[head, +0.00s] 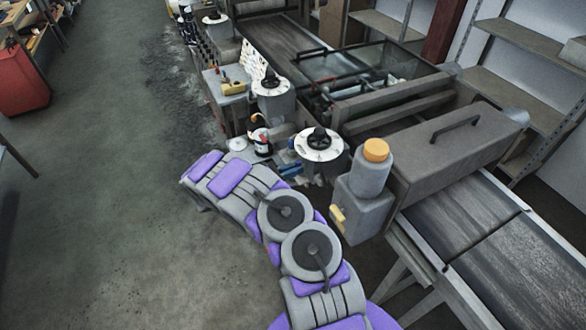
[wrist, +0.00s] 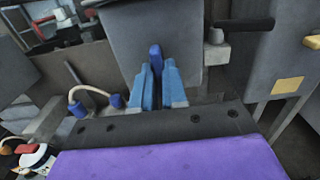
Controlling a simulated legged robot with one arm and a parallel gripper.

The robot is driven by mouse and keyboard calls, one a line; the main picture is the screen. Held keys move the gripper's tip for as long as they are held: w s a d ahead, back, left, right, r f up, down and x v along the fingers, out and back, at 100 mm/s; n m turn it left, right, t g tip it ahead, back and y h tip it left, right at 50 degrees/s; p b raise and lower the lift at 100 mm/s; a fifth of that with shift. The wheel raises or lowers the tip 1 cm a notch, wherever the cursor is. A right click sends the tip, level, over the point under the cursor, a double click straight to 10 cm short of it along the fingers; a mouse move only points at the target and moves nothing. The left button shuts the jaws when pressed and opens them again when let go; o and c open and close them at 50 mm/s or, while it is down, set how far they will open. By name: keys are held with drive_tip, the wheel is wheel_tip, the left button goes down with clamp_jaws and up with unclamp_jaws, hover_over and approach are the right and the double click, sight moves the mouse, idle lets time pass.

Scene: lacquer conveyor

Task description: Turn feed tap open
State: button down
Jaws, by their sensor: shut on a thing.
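A dark-blue lever handle (wrist: 155,52), which looks like the feed tap's handle, stands upright in the middle of the wrist view, in front of a grey box face (wrist: 152,25). My gripper (wrist: 158,72) has its two lighter blue fingers shut on this handle, one on each side. The fingers hide its lower part. In the head view my arm reaches to the machine's near side, and my gripper (head: 290,170) shows only as a small blue patch beside a white dial knob (head: 319,143). The tap's handle cannot be made out there.
A grey block with an orange cap (head: 376,150) and a yellow handle (head: 337,217) stands right of my arm. More dial knobs (head: 271,84) and a small dark bottle (head: 260,136) line the machine's edge. A conveyor belt (head: 520,270) runs at right. The floor at left is clear.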

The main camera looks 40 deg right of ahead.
drive_tip(key=shift+f, duration=0.1)
idle(0.3)
drive_tip(key=c, duration=1.2)
unclamp_jaws()
drive_tip(key=shift+o, duration=0.2)
drive_tip(key=p+v, duration=0.1)
drive_tip(key=v, duration=1.6)
drive_tip(key=shift+a+p, duration=0.25)
drive_tip(key=shift+p, duration=0.15)
